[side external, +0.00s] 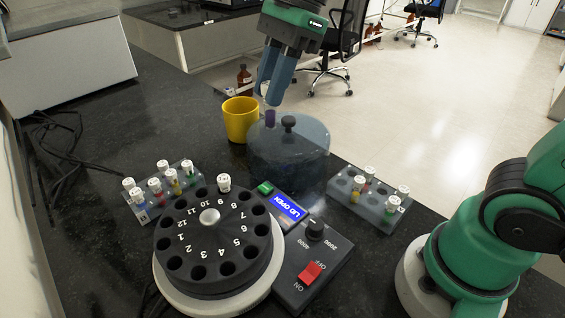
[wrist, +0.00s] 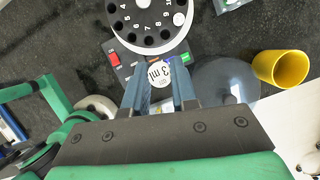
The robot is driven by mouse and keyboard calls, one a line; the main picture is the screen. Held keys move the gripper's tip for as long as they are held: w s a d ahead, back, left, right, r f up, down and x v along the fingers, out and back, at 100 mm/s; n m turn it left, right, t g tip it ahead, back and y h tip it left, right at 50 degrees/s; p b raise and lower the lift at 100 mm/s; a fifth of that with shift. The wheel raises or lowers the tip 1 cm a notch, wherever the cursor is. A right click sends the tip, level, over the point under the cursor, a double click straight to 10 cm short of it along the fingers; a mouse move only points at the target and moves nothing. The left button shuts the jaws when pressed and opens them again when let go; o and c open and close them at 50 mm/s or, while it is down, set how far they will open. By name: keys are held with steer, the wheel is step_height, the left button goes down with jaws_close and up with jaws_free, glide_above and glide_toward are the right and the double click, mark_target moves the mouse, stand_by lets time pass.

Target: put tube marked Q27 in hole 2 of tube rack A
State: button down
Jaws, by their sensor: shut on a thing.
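My gripper (side external: 270,100) is above the clear grey lid, with its blue fingers shut on a tube (side external: 269,117) that has a purple lower part. In the wrist view the tube's white cap (wrist: 159,73), marked 3 ml, sits between the fingers (wrist: 160,90). No Q27 mark is readable on it. One tube rack (side external: 187,193) with several white-capped tubes stands left of the centrifuge. Another rack (side external: 345,194) with several capped tubes and some empty holes stands to the right. I cannot read which rack is A.
The centrifuge rotor (side external: 211,238) is open, with one white-capped tube (side external: 224,182) in it and its display reading LID OPEN. The round clear lid (side external: 289,160) with a black knob lies behind it. A yellow cup (side external: 240,120) stands beside the lid. Cables lie at the left.

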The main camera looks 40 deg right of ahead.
steer(key=shift+s+d+f+m+t+h, duration=0.35)
steer(key=shift+s+d+f+m, duration=0.9)
steer(key=shift+s+d+f, duration=1.1)
steer(key=shift+s+d+f+m+t+h, duration=0.1)
steer(key=shift+s+d+f+m+t, duration=0.4)
steer(key=shift+s+d+f+m, duration=1.75)
steer(key=shift+s+d+f+m+t+h, duration=0.35)
steer(key=shift+s+d+f, duration=0.85)
steer(key=shift+d+f, duration=2.35)
steer(key=shift+d+f, duration=0.15)
steer(key=shift+f, duration=0.35)
steer(key=shift+f, duration=0.8)
steer(key=shift+f, duration=0.1)
steer(key=shift+c, duration=1.4)
jaws_free()
